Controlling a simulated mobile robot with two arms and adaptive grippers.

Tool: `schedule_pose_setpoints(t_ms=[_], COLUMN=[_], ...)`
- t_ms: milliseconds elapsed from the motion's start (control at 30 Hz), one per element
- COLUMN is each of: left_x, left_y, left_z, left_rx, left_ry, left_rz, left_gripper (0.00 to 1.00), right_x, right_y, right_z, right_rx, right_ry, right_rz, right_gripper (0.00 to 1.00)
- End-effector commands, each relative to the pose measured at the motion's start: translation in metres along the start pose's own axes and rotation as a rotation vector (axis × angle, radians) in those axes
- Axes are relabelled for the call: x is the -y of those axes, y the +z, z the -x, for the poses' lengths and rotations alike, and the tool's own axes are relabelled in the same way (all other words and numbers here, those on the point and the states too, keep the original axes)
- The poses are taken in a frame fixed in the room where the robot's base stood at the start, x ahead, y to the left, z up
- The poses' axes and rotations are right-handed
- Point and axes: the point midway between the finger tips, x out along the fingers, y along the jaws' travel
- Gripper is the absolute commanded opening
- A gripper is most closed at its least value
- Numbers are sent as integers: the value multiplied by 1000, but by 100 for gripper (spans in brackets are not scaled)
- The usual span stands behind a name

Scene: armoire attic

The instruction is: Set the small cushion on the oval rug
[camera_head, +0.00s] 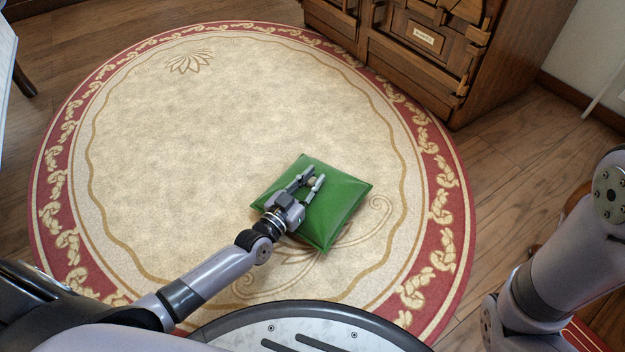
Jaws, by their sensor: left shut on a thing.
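The small green cushion (340,207) is over the right front part of the oval rug (180,120), inside its red border. I cannot tell whether it rests on the rug or is held just above it. My left gripper (312,181) reaches in over the cushion from the lower left and is shut on it, covering part of its left side. The rug is cream with a red and gold patterned border. My right arm is at the right edge, and its gripper is not in view.
A carved wooden armoire (415,45) stands at the upper right, over the rug's far right edge. Wooden floor (510,150) shows around the rug. A dark furniture leg (22,80) stands at the upper left. The rug's middle and left are clear.

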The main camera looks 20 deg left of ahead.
Motion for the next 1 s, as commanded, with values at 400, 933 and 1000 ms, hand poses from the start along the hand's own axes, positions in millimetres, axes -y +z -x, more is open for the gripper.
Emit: schedule_pose_setpoints(t_ms=[400, 933, 1000], left_x=[0, 0, 0], left_y=[3, -4, -5], left_z=[0, 26, 41], left_rx=[1, 7, 8], left_ry=[0, 1, 2], left_rz=[1, -2, -1], left_gripper=[37, 37, 37], right_x=[0, -5, -7], right_y=[1, 7, 10], right_z=[0, -18, -26], right_rx=[1, 1, 1], right_ry=[1, 3, 3], right_rz=[1, 3, 3], right_gripper=[40, 40, 40])
